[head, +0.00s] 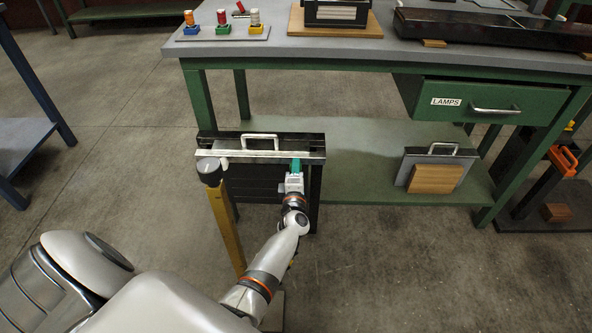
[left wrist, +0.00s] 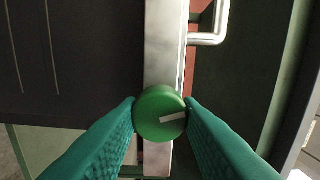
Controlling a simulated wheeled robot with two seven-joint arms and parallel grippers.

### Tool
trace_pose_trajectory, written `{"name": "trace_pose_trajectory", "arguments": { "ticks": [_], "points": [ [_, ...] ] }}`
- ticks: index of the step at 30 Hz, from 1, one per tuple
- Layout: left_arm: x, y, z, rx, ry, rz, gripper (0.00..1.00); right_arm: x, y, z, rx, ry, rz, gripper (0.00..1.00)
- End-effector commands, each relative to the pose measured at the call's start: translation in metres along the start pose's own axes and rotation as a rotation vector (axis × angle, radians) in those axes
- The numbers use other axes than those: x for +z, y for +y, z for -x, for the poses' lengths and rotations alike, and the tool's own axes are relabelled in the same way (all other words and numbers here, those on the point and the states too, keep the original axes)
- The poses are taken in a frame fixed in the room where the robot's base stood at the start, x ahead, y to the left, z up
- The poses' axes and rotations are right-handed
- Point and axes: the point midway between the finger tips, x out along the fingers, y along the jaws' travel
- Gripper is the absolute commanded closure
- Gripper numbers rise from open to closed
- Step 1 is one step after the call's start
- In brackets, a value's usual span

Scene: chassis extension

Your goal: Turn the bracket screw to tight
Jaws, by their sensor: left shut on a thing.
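The bracket screw is a round green knob (left wrist: 161,113) with a white pointer mark. It sits on a silver metal bar in the left wrist view. The pointer runs from the knob's middle toward the right, tilted slightly upward. My left gripper (head: 296,165) is shut on the knob, with one teal finger on each side of it. The teal fingers also fill the lower left wrist view (left wrist: 162,116). In the head view the silver bar (head: 240,154) runs along the top of a dark panel below the bench, and the fingers hide the knob. My right gripper is out of view.
A silver handle (head: 261,137) stands behind the bar. A yellow post (head: 226,225) with a grey round top is left of my forearm. The green bench (head: 420,60) has a drawer labelled LAMPS (head: 470,104). A wooden block (head: 436,179) leans on the lower shelf.

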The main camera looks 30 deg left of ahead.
Motion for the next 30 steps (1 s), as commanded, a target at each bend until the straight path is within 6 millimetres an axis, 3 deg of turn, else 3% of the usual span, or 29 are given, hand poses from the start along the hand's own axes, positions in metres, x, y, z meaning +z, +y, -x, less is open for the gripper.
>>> {"name": "trace_pose_trajectory", "arguments": {
  "ticks": [5, 6, 10, 20, 27, 30],
  "points": [
    [-0.001, 0.000, 0.000, 0.000, 0.001, 0.002, 0.91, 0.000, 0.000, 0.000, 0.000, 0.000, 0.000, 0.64],
    [-0.001, 0.000, 0.000, 0.000, 0.001, 0.002, 0.67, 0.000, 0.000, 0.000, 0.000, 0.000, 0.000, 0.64],
    [-0.001, 0.000, 0.000, 0.000, 0.001, 0.002, 0.47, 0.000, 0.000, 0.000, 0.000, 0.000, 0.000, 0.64],
    [0.000, 0.000, 0.003, 0.001, 0.001, 0.001, 0.47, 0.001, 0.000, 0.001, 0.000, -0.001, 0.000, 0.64],
    [-0.001, 0.000, 0.041, 0.004, 0.002, 0.001, 0.47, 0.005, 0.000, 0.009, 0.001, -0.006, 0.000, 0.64],
    [0.000, -0.001, 0.064, 0.003, 0.000, 0.002, 0.47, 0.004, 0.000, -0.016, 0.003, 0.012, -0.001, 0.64]
  ]
}}
